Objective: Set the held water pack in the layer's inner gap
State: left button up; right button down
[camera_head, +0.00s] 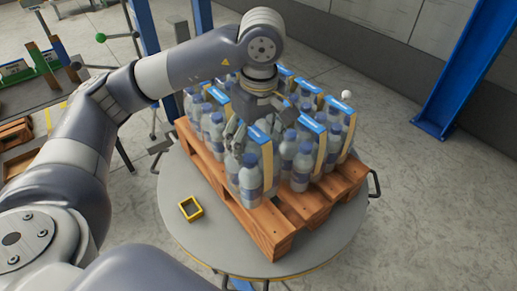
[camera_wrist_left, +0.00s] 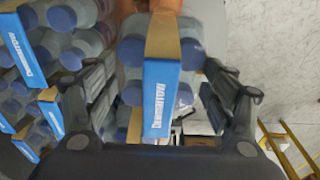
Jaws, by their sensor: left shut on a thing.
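My left gripper (camera_head: 240,128) reaches down from above at the near left side of the layer. It is shut on a water pack (camera_head: 250,177), bottles with blue caps under a tan and blue carton band. In the left wrist view the held pack (camera_wrist_left: 160,85) sits between the two fingers of the left gripper (camera_wrist_left: 160,110). Other packs (camera_head: 325,140) stand upright on the wooden pallet (camera_head: 262,226), right of and behind the held one. My arm hides part of the layer, and I cannot tell whether the held pack touches the pallet. My right gripper is not in view.
The pallet rests on a round grey table (camera_head: 190,235). A small yellow square frame (camera_head: 190,208) lies on it at the near left. A blue post (camera_head: 475,75) stands at the right. Bare pallet boards (camera_head: 345,180) show at the right front.

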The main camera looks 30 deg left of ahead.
pick_arm(q)
jog(key=w+a+f+p, duration=0.4)
jog(key=w+a, duration=0.3)
jog(key=shift+w+a+f+p, duration=0.15)
jog(key=shift+w+a+p, duration=0.1)
jog(key=shift+w+p, duration=0.15)
jog(key=o, duration=2)
jog(key=shift+s+f, duration=0.1)
jog(key=shift+o, duration=0.2)
notch_tip(320, 180, up, 12)
jog(key=d+b, duration=0.1)
jog(key=b, duration=0.1)
jog(key=shift+s+d, duration=0.15)
jog(key=shift+s, duration=0.2)
